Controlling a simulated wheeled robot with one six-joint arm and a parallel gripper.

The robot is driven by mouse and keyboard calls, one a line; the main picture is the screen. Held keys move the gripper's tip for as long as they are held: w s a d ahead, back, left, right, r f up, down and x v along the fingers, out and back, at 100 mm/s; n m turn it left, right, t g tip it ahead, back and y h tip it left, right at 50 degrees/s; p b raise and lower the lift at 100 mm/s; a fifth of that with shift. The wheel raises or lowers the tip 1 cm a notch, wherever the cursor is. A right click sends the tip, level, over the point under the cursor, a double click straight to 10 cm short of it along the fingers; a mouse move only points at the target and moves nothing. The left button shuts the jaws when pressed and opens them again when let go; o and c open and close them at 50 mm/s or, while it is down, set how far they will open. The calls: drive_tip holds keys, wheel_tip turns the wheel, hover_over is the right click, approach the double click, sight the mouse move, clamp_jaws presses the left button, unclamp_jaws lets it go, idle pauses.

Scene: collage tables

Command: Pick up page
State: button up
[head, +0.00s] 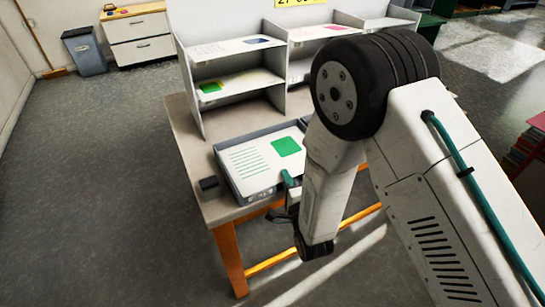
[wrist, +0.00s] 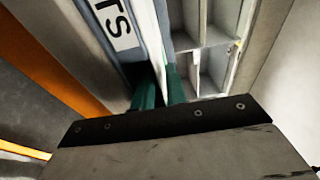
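The page (head: 262,165) is white with green lines and a green square. It lies in a grey tray (head: 224,178) on the table. My gripper (head: 291,180) is at the front right edge of the tray, mostly hidden behind my arm, with a teal fingertip at the page's edge. In the wrist view my two teal fingers (wrist: 161,88) stand close together. A pale strip, apparently the page seen edge-on (wrist: 161,30), runs down between them. The tray's labelled wall (wrist: 112,25) is to the left. Whether the fingers press on the page cannot be told.
A grey shelf unit (head: 196,100) with other pages stands at the back of the table (head: 184,128). A bin (head: 85,52) and drawers (head: 140,38) stand far left. The left floor is clear.

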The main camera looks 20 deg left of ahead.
sight(273, 157)
drive_tip(key=shift+x, duration=1.2)
clamp_jaws()
